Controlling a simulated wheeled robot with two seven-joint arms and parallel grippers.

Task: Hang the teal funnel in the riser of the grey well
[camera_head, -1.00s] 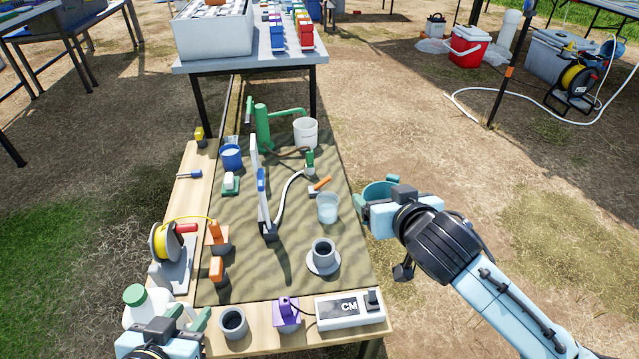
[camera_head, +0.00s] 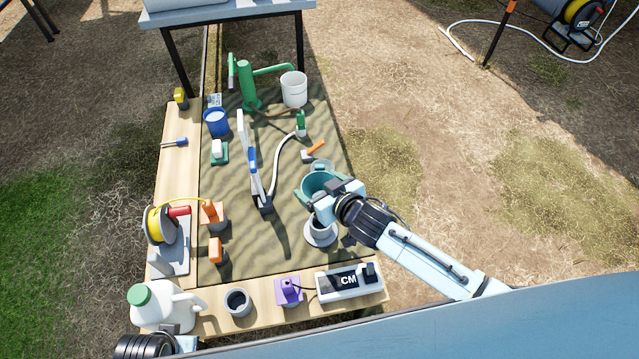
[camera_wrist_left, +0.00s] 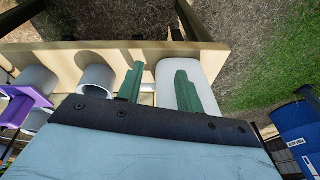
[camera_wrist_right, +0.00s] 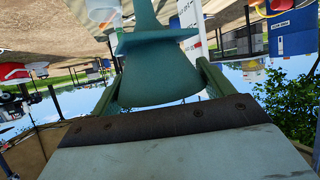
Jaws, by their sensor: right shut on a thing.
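The teal funnel (camera_head: 316,182) is held by my right gripper (camera_head: 328,200), which is shut on it. In the right wrist view the funnel (camera_wrist_right: 155,75) sits between the two fingers, its narrow spout toward the top of the picture. In the head view the funnel appears just beyond the grey well (camera_head: 320,236), a short grey riser with a round pale collar on the mat. My right gripper partly covers the riser; funnel and riser look apart, but the height gap is unclear. My left gripper (camera_wrist_left: 159,78) is open and empty near the white jug (camera_head: 165,304).
A second grey open pipe (camera_head: 238,301), a purple piece (camera_head: 288,290) and a white CM box (camera_head: 349,281) line the table's front edge. A blue-and-white upright piece (camera_head: 252,160) stands left of the funnel. A white bucket (camera_head: 293,90) stands at the back.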

